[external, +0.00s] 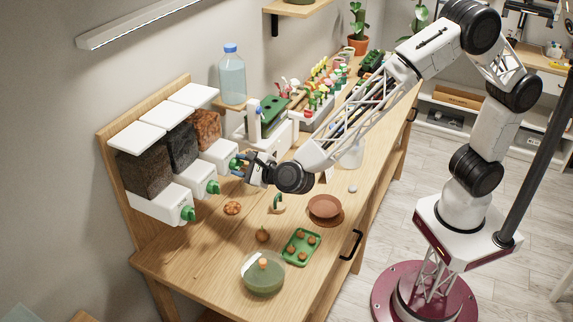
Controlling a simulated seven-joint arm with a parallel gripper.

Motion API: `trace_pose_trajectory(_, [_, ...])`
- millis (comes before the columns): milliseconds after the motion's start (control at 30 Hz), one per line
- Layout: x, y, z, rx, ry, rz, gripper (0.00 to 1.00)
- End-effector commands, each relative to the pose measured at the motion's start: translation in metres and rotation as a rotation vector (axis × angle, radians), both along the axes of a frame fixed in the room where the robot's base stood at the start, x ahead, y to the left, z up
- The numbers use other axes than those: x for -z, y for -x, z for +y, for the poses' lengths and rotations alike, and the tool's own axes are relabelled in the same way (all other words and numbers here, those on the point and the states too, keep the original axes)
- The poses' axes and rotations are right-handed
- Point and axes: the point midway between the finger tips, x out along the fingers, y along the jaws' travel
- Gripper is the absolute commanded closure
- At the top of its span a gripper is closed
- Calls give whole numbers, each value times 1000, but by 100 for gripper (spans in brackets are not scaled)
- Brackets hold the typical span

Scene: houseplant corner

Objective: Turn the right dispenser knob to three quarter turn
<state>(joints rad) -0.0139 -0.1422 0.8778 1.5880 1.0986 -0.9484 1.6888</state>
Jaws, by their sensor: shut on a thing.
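Three dispensers stand on a wooden rack against the wall at the left. The right dispenser (207,128) holds orange-brown chunks and has a green knob (234,163) on the front of its white base. My gripper (243,165) is at this knob, with its fingers shut on it. The fingers partly hide the knob, so its turned angle cannot be read. The middle dispenser (182,146) holds black material, with its green knob (213,187) free. The left dispenser (145,172) holds dark brown material, with its green knob (188,215) free.
A water bottle (232,74) stands behind the right dispenser. A white unit with a green top (268,115) is close to my gripper's right. On the bench lie a terracotta dish (325,207), a green tray (301,247) and a lidded glass bowl (262,277).

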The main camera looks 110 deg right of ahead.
Motion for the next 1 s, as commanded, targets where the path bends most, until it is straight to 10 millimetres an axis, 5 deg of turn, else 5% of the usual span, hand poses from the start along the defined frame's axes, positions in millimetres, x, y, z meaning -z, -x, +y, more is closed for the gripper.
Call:
trace_pose_trajectory(467, [-1,0,-1,0,-17,-18,82])
trace_pose_trajectory(500, [-1,0,-1,0,-17,-18,57])
trace_pose_trajectory(667, [0,0,0,1,-17,-17,34])
trace_pose_trajectory(1000, [0,1,1,0,-18,-17,34])
